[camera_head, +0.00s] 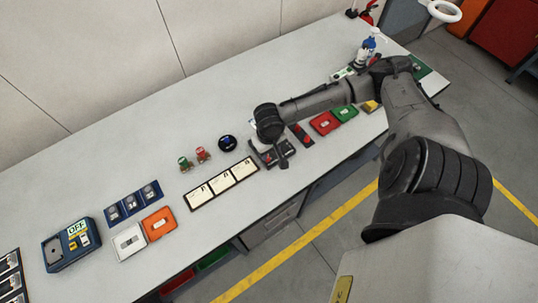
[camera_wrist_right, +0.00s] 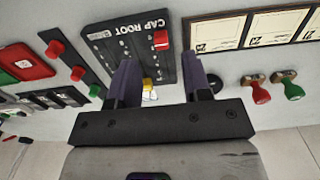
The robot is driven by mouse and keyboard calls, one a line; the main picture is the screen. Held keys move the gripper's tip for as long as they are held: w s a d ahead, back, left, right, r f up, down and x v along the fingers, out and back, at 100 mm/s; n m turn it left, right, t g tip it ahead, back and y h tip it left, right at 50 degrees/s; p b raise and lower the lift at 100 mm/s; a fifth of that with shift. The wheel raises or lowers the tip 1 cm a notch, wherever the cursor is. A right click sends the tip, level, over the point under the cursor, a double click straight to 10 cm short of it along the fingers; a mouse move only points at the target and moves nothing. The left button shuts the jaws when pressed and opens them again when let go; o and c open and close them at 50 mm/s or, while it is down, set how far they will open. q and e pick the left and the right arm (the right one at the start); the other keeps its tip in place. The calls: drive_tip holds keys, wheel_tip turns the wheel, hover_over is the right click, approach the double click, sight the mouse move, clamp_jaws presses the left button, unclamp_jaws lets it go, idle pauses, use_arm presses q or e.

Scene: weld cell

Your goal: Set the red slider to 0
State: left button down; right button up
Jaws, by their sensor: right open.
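The dark slider panel marked CAP ROOT (camera_wrist_right: 122,50) lies on the bench. Its red slider (camera_wrist_right: 161,40) shows as a red knob near the panel's edge on the side of the white cards. A yellow knob (camera_wrist_right: 148,84) sits lower on the same panel, between my fingers in the picture. My right gripper (camera_wrist_right: 163,68) is open and empty, its two dark fingers over the panel, with the red knob beyond the fingertips. In the head view, my right wrist and gripper partly hide the panel (camera_head: 262,153). The scale digits are too small to read. My left gripper is not in view.
A strip with red and green knobs (camera_wrist_right: 78,73) lies beside the panel. White cards (camera_wrist_right: 245,28) and two stamps (camera_wrist_right: 262,94) lie on the other side. A round black device (camera_head: 227,143) stands behind the cards. Bare bench (camera_head: 130,165) lies toward the wall.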

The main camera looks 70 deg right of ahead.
wheel_tip(320, 180, up, 7)
drive_tip(key=shift+r+p, duration=0.2)
drive_tip(key=shift+p, duration=0.15)
idle(0.3)
idle(0.4)
